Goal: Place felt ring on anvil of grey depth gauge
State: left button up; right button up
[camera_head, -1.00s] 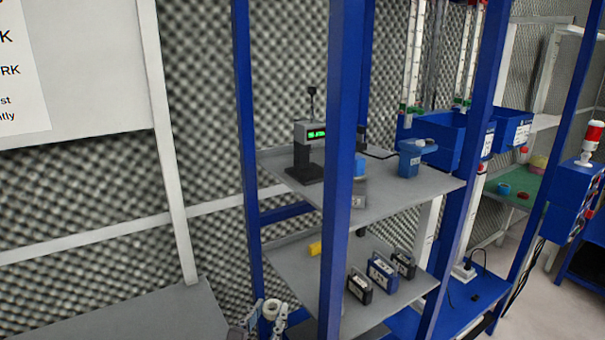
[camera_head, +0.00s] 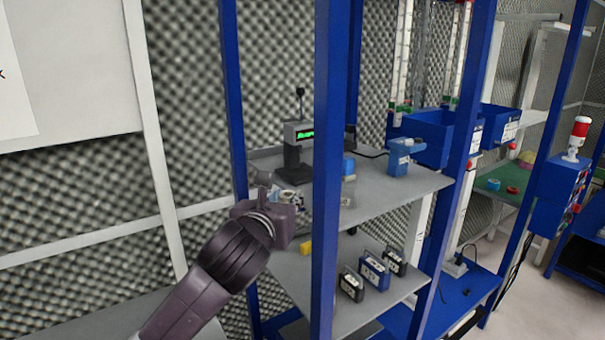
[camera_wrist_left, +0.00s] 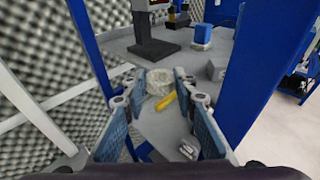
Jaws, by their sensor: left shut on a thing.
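The grey depth gauge (camera_head: 298,133) with a lit green display stands on the upper shelf at its left end. Its dark base (camera_wrist_left: 155,48) shows at the top of the left wrist view, but the anvil cannot be made out clearly. My left gripper (camera_head: 282,192) is at the upper shelf's left front edge, in front of and below the gauge. In the left wrist view it is shut on the off-white felt ring (camera_wrist_left: 159,80), held between the fingertips and apart from the gauge. In the head view the ring is not clearly visible. My right gripper is not in view.
A blue rack post (camera_head: 326,200) stands just right of my left gripper. A blue-topped item (camera_head: 348,167) and a blue device (camera_head: 400,157) sit on the upper shelf (camera_head: 395,190). The lower shelf holds a yellow piece (camera_head: 304,247) and several small boxes (camera_head: 374,271).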

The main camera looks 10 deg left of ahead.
pick_arm(q)
jog(key=p, duration=0.4)
send_near(302, 178)
jog(key=w, duration=0.2)
jog(key=w+r, duration=0.1)
jog(key=w, duration=0.3)
jog(key=shift+w+r, duration=0.2)
jog(key=shift+r, duration=0.15)
jog(key=w, duration=0.2)
jog(key=w+p, duration=0.1)
jog(key=shift+w+f, duration=0.25)
jog(key=shift+f, duration=0.55)
jog(key=shift+s, duration=0.1)
jog(key=shift+f, duration=0.1)
jog(key=o, duration=0.8)
jog(key=shift+o, duration=0.3)
